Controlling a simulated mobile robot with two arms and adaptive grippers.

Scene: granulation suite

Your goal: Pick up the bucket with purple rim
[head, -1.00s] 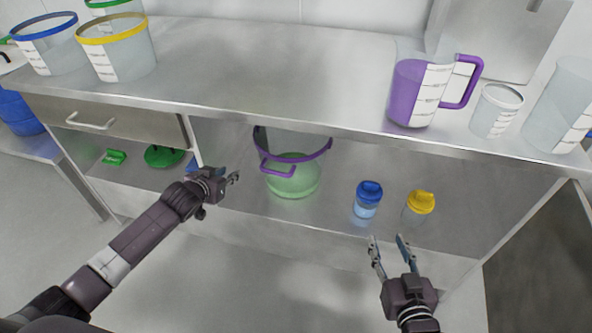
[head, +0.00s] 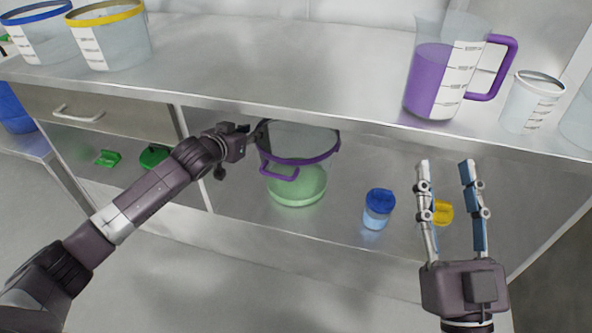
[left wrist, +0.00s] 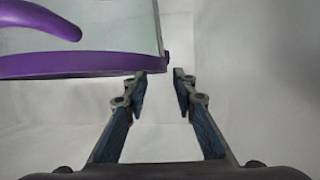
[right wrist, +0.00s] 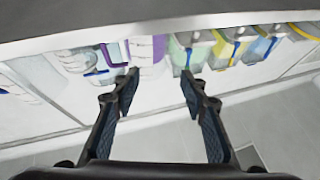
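The clear bucket with a purple rim (head: 310,161) stands upright on the lower shelf, with a purple handle at its front and light green contents in its lower part. My left gripper (head: 257,132) is at the bucket's upper left side, close to the rim. In the left wrist view its fingers (left wrist: 160,80) are apart with nothing between them, and the bucket's purple rim (left wrist: 80,65) lies to their left. I cannot tell whether they touch it. My right gripper (head: 446,165) is open and empty, in front of the shelf at the right.
On the lower shelf stand a blue-lidded bottle (head: 378,208) and a yellow-lidded one (head: 443,212), partly behind my right gripper. The upper counter's edge (head: 350,122) overhangs the bucket. A purple jug (head: 432,85) and a yellow-rimmed bucket (head: 112,42) stand on the counter.

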